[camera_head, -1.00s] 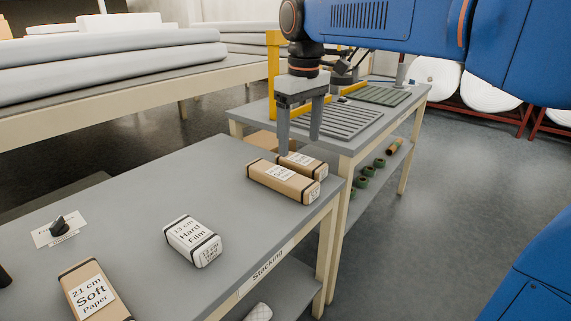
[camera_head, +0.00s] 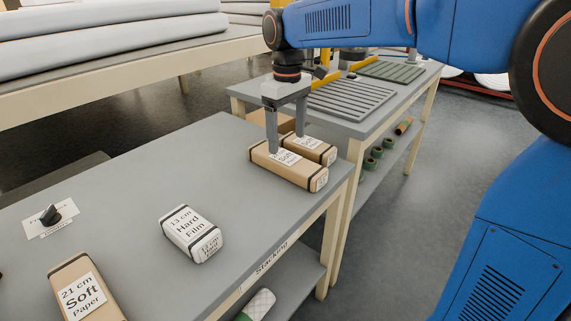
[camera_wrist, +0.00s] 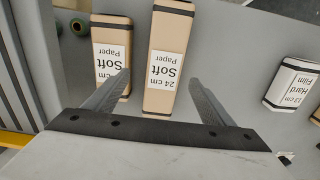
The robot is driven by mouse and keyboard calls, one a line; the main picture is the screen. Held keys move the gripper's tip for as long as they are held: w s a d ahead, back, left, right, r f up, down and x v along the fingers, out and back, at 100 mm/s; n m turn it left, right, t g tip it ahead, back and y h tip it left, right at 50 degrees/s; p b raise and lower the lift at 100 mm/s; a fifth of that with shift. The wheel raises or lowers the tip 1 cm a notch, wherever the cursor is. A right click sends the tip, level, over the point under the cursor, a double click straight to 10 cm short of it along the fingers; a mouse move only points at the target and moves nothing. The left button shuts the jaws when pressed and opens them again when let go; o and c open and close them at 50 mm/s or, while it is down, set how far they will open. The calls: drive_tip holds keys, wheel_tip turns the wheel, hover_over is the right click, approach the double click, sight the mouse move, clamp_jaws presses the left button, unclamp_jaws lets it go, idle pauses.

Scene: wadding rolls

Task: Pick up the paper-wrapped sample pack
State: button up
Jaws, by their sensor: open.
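Several packs are wrapped in brown paper with black bands. A long one (camera_head: 300,172) lies at the bench's far right corner; its label reads "24 cm Soft Paper" in the wrist view (camera_wrist: 158,98). A shorter Soft Paper pack (camera_head: 318,150) lies beside it, also in the wrist view (camera_wrist: 110,34). A "21 cm Soft Paper" pack (camera_head: 84,292) lies at the near left. My gripper (camera_head: 286,142) is open and empty, over the long pack. In the wrist view my fingers (camera_wrist: 160,88) straddle its line, the left one overlapping the shorter pack. Contact cannot be told.
A white "13 cm Hard Film" pack (camera_head: 191,233) lies mid-bench, also at right in the wrist view (camera_wrist: 292,84). A black knob on a card (camera_head: 50,215) is at left. A second table (camera_head: 350,105) with ribbed trays stands behind. The bench (camera_head: 150,175) is clear in the middle.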

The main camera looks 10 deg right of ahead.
sight(286, 157)
drive_tip(key=shift+s+a+f, duration=0.15)
drive_tip(key=shift+f, duration=1.7)
drive_tip(key=shift+s+a+f, duration=0.1)
drive_tip(key=shift+s+f, duration=0.05)
drive_tip(key=shift+f, duration=1.7)
drive_tip(key=c, duration=1.2)
